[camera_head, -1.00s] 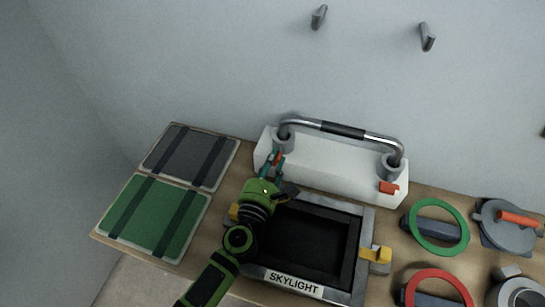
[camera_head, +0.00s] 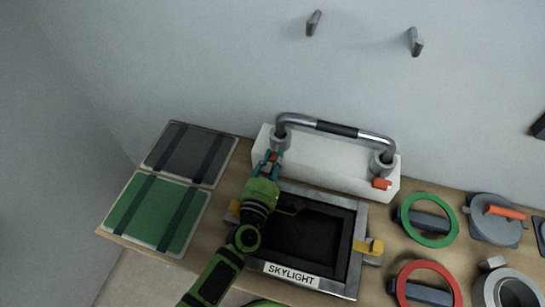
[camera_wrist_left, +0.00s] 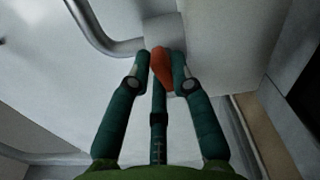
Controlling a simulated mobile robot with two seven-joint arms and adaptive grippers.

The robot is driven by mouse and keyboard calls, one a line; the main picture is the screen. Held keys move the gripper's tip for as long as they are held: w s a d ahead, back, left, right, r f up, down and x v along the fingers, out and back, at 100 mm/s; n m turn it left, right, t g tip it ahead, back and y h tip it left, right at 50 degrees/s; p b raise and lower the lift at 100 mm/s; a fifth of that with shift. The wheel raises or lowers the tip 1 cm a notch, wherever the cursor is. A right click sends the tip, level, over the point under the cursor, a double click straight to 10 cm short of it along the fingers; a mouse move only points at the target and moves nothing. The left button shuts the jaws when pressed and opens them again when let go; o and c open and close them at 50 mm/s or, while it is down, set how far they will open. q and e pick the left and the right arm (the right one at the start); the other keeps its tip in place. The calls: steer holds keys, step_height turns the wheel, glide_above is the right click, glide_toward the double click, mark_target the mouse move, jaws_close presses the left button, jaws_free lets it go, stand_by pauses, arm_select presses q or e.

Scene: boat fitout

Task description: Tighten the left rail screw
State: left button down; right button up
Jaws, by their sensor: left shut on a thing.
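The rail (camera_head: 337,129), a bent steel bar with a dark grip, stands on a white block (camera_head: 325,165) at the back of the bench. My left gripper (camera_head: 271,157) is at the base of the rail's left post. In the left wrist view its fingers (camera_wrist_left: 162,65) are shut on the orange-red left rail screw (camera_wrist_left: 163,70), in front of the grey post socket. The screw is mostly hidden by the fingers in the head view. The right rail screw (camera_head: 382,184), also orange-red, sticks out at the right post. My right gripper is not in view.
A framed skylight (camera_head: 292,275) with yellow latches lies just in front of the block, under my left arm. Green (camera_head: 427,240) and red (camera_head: 459,290) rings lie to the right. Green and grey strapped panels lie at left. Two hooks (camera_head: 416,42) are on the wall.

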arm_select(q)
steer(key=shift+m, duration=1)
steer(key=c, duration=1.1)
jaws_free()
steer(key=shift+s+f, duration=0.1)
steer(key=shift+s, duration=0.1)
steer(key=v, duration=1.1)
steer(key=shift+s+a, duration=0.1)
steer(key=shift+s, duration=0.2)
